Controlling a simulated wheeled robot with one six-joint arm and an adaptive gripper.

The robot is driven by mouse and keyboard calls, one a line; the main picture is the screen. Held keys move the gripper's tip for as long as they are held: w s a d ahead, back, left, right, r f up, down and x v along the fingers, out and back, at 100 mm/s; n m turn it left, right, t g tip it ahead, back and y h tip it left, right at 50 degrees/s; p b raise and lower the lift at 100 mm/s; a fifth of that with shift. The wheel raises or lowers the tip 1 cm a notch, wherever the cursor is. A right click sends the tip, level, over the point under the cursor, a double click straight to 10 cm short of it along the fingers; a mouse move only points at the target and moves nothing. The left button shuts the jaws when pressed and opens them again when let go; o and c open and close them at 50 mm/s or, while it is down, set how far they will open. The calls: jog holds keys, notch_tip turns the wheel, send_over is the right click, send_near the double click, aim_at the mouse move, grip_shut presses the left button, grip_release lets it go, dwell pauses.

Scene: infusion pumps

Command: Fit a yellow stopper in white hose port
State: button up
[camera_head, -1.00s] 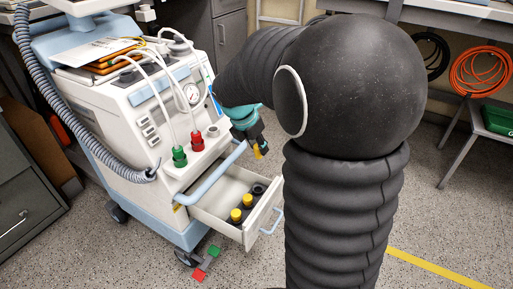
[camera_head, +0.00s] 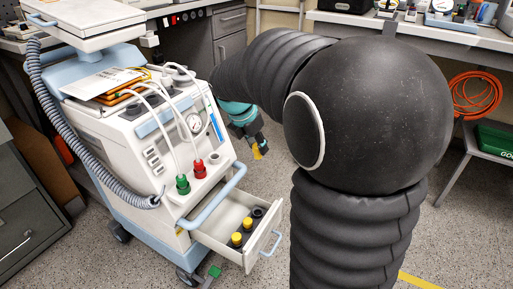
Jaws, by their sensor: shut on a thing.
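My gripper (camera_head: 259,145) is shut on a yellow stopper (camera_head: 256,153), small and partly hidden by the fingers. It is in the air to the right of the cart's machine (camera_head: 130,130), beyond the blue handle and above the drawer. On the machine's front ledge stand a green fitting (camera_head: 182,184) and a red fitting (camera_head: 198,167), each with a white hose going up. A pale open port (camera_head: 214,158) sits to the right of the red one. The held stopper is apart from it.
The drawer (camera_head: 222,218) is pulled out, holding yellow stoppers (camera_head: 237,239) in dark seats, with one dark seat (camera_head: 258,212) lacking yellow. The blue handle (camera_head: 215,197) crosses before the ledge. A grey corrugated hose (camera_head: 60,130) hangs left. Benches stand behind.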

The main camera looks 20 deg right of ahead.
notch_tip(320, 180, up, 4)
jog(key=shift+f+p, duration=0.1)
jog(key=shift+p, duration=0.8)
jog(key=w+a, duration=0.8)
jog(key=a, duration=0.3)
jog(key=shift+w+d+f+b, duration=0.15)
jog(key=shift+f+b, duration=0.25)
jog(key=shift+f, duration=0.75)
jog(key=shift+d+f+b, duration=0.15)
jog(key=shift+f+b, duration=0.25)
jog(key=shift+f, duration=0.75)
jog(key=shift+f+b, duration=0.5)
jog(key=shift+f, duration=1.15)
jog(key=o, duration=0.9)
jog(key=shift+c, duration=0.2)
jog(key=shift+r, duration=0.1)
